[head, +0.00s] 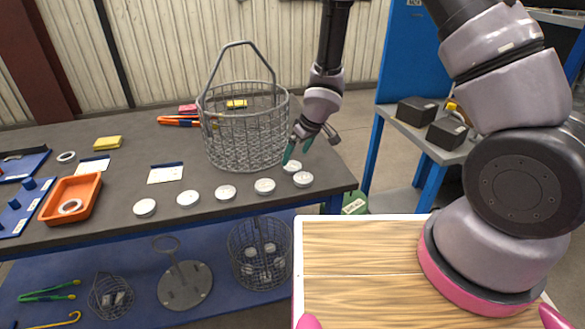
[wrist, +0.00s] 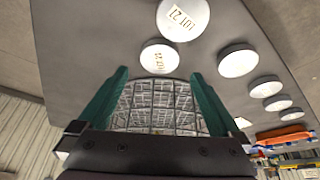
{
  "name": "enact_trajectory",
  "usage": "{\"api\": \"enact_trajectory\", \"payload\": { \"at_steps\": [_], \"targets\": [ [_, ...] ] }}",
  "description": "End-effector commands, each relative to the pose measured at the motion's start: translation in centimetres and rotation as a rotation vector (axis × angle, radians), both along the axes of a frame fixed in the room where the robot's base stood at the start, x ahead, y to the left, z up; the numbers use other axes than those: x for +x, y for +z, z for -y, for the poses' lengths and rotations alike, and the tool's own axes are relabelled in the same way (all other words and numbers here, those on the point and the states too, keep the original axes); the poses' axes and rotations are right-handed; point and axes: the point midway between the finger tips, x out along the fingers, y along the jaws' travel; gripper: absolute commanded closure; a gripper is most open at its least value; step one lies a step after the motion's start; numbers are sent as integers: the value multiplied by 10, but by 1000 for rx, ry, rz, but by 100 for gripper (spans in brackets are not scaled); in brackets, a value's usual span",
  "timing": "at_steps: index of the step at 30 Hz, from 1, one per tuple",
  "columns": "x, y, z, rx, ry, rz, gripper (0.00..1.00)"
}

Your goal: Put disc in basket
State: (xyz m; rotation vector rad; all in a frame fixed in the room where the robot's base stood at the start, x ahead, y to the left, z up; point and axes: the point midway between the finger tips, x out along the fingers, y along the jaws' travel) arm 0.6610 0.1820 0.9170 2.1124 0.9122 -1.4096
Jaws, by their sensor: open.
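A tall grey wire basket (head: 246,148) with a raised handle stands upright on the dark table. Several white discs lie along the table's front edge. The nearest disc to my gripper (head: 292,167) lies right of the basket, with another disc (head: 303,179) just in front of it. My gripper (head: 298,147) is open, its green fingers pointing down above the first disc. In the wrist view, that labelled disc (wrist: 160,57) shows just past the fingertips (wrist: 160,75), and nothing is held. Basket mesh (wrist: 155,103) shows between the fingers.
A yellow block (head: 108,143) and orange-handled tools (head: 178,121) sit farther back. Wire baskets stand on the blue lower shelf (head: 215,272). A blue rack with dark boxes is at right.

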Motion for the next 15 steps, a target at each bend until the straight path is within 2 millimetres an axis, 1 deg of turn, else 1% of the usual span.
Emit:
{"api": "enact_trajectory", "payload": {
  "at_steps": [3,8,12,15],
  "targets": [
    [4,-17,-5,-5,4,-2,0],
    [11,-36,-11,-3,2,-1,0],
    [14,-43,-13,-2,0,-1,0],
    [14,-43,-13,0,-1,-1,0]
  ]
}}
